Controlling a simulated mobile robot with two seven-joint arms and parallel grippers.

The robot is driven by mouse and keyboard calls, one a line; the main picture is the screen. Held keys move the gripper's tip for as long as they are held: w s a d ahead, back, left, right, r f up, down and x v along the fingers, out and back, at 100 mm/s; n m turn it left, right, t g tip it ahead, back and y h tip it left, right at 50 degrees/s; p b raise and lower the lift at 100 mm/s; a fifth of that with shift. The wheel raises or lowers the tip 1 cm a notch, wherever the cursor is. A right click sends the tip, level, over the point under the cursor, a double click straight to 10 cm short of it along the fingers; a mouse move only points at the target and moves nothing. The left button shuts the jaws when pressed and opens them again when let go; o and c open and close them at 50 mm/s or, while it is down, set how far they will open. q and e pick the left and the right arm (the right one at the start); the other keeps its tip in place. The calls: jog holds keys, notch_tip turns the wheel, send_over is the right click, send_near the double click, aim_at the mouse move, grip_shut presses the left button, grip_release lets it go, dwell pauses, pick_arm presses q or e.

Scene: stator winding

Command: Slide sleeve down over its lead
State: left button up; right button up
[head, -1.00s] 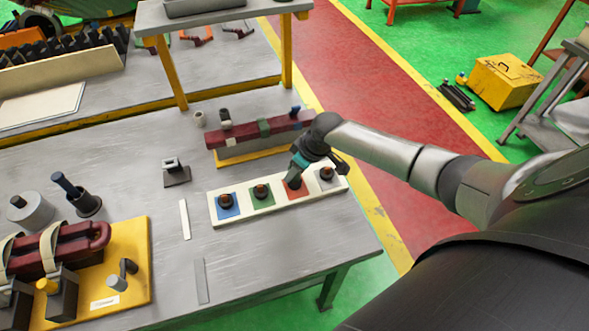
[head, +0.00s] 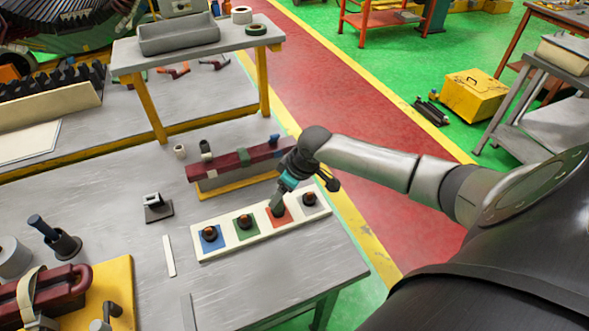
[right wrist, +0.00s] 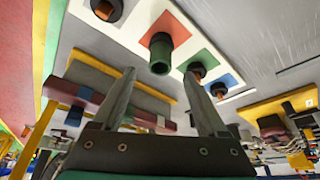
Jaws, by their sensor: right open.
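A white board (head: 259,232) near the table's right end carries blue, green, red and grey squares in a row. Short dark posts with orange-brown tops stand on several squares. In the right wrist view a dark green tube (right wrist: 161,54), probably the sleeve, stands on the red square (right wrist: 182,32), its open end towards the camera. My right gripper (head: 283,193) is over the red square. The tube's lower end and any lead inside are hidden. My left gripper is not in view.
A maroon bar (head: 232,167) with dark, green and blue pieces lies on a yellow-edged stand behind the board. A small black block (head: 157,208) stands to its left. A raised shelf (head: 197,53) is further back.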

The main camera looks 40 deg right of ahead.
jog(key=v, duration=1)
jog(key=shift+r+p, duration=0.3)
jog(key=shift+p, duration=0.15)
jog(key=shift+s, duration=0.1)
